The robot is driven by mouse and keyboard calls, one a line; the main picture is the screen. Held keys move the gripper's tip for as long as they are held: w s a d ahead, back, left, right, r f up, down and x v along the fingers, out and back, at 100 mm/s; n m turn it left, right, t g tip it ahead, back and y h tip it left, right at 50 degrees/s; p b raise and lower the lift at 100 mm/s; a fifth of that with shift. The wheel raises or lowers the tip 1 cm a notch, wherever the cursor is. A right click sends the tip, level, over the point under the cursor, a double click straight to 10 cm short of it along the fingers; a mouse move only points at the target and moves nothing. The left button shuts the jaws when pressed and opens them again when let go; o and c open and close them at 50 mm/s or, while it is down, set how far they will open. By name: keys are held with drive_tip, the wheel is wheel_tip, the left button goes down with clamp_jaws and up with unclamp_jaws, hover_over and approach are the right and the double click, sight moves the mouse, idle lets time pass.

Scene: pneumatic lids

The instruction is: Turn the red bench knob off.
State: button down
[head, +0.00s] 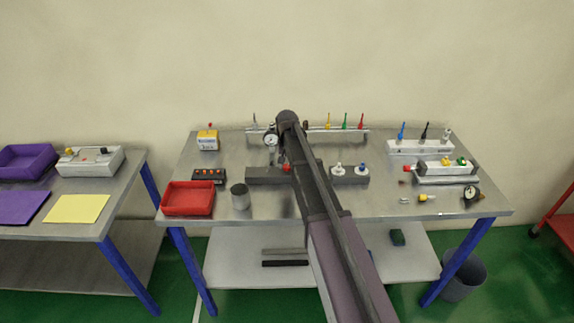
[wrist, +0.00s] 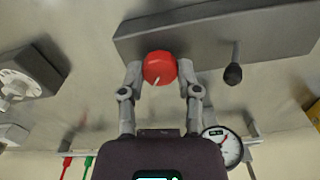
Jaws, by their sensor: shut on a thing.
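The red bench knob (wrist: 160,66) sits at the edge of a dark grey block (wrist: 215,35) in the wrist view. A pale pointer mark on the knob points down and slightly left there. My gripper (wrist: 160,76) has one finger on each side of the knob and is shut on it. In the head view a bit of the red knob (head: 287,168) shows beside my arm, at the grey block (head: 264,176). My arm covers part of the block and most of my gripper there.
A black-tipped lever (wrist: 233,73) rises from the same block, right of the knob. A dial gauge (wrist: 222,146) is close to my gripper. A grey block with white and blue knobs (head: 349,175) stands to the right. A red tray (head: 188,199) and metal cup (head: 240,197) stand front left.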

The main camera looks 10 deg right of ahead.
drive_tip(key=shift+s+m, duration=0.2)
drive_tip(key=shift+m, duration=0.7)
drive_tip(key=shift+c, duration=1.5)
unclamp_jaws()
drive_tip(key=shift+w, duration=0.1)
drive_tip(key=shift+n, duration=0.4)
